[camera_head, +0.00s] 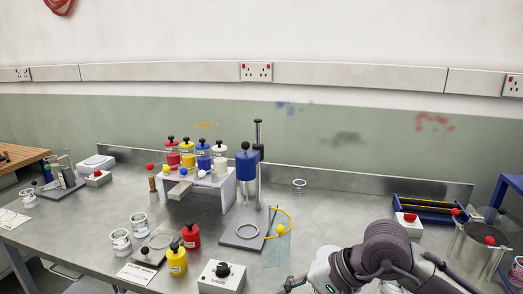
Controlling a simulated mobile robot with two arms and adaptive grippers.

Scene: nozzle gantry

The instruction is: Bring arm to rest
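Part of my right arm (385,258), with dark purple-grey joints, shows at the bottom right over the front of the bench. A pale section of it lies at the bottom edge, where the picture cuts it off. I cannot make out my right gripper's fingers. My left arm and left gripper are not in view. The grey metal bench (330,208) lies beneath and beyond the arm.
A nozzle stand with a blue canister (246,165) stands mid-bench, left of my arm. A white rack (218,192) holds several coloured bottles. Red (191,236) and yellow (177,261) bottles stand in front. A metal pot (476,252) and blue tray (432,210) are at right.

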